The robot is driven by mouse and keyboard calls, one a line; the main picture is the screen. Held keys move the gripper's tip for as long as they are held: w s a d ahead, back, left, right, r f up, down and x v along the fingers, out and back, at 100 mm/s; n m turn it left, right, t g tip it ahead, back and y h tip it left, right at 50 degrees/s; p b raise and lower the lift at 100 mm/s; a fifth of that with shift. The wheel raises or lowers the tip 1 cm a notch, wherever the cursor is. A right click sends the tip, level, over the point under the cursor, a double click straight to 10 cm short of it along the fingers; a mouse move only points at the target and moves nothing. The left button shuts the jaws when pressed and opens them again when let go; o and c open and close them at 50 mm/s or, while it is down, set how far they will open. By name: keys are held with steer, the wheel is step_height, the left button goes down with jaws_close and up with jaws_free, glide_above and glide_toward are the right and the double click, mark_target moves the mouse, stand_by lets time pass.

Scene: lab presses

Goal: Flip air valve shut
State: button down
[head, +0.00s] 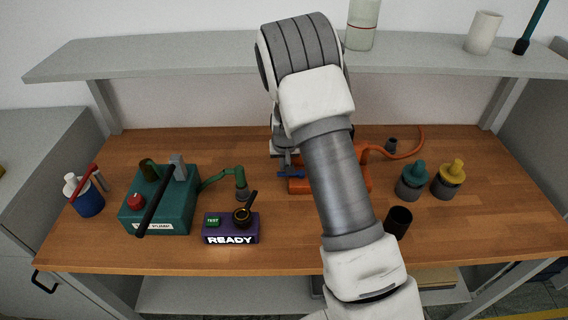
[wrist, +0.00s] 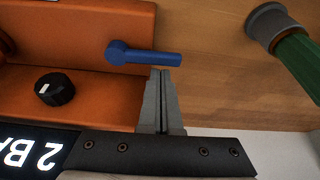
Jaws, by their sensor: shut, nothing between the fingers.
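The air valve's blue lever (wrist: 143,54) sits at the edge of the orange press unit (wrist: 60,42). In the wrist view it lies crosswise, its round hub to the left and its handle end to the right. In the head view the lever (head: 291,174) shows just left of my arm, and the orange unit (head: 300,186) is partly hidden behind the arm. My gripper (wrist: 162,74) is shut and empty. Its fingertips are right at the near side of the lever's handle; I cannot tell whether they touch it.
A black knob (wrist: 55,89) and a lit display (wrist: 36,148) are on the orange unit near my gripper. A green hose with a grey fitting (wrist: 268,27) is to the right. A teal press (head: 170,205) and a purple READY box (head: 230,228) stand left; a shelf (head: 200,60) spans behind.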

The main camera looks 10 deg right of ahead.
mark_target(290, 176)
steer(key=shift+s+a+f+n+y+b, duration=0.1)
steer(key=shift+s+n+y+b, duration=0.25)
steer(key=shift+n+b, duration=0.9)
steer(key=s+n+b, duration=0.1)
steer(key=b, duration=0.1)
steer(key=shift+f+y+b, duration=0.15)
steer(key=shift+y+b, duration=0.1)
steer(key=shift+b, duration=0.1)
steer(key=n+b, duration=0.1)
steer(key=s+n+y+b, duration=0.1)
steer(key=n, duration=0.1)
steer(key=shift+s+n+b, duration=0.25)
steer(key=shift+s+b, duration=0.05)
steer(key=shift+b, duration=0.1)
steer(key=n, duration=0.1)
steer(key=s+n+g, duration=0.1)
steer(key=n, duration=0.1)
steer(key=s+n+y, duration=0.1)
steer(key=shift+d+r+n, duration=0.3)
steer(key=shift+d, duration=0.05)
steer(key=n, duration=0.2)
steer(key=s+d+n+g+y+p, duration=0.1)
steer(key=n, duration=0.1)
steer(key=shift+s+d, duration=0.15)
steer(key=shift+s, duration=0.1)
steer(key=shift+s+a, duration=0.45)
steer(key=shift+s, duration=0.2)
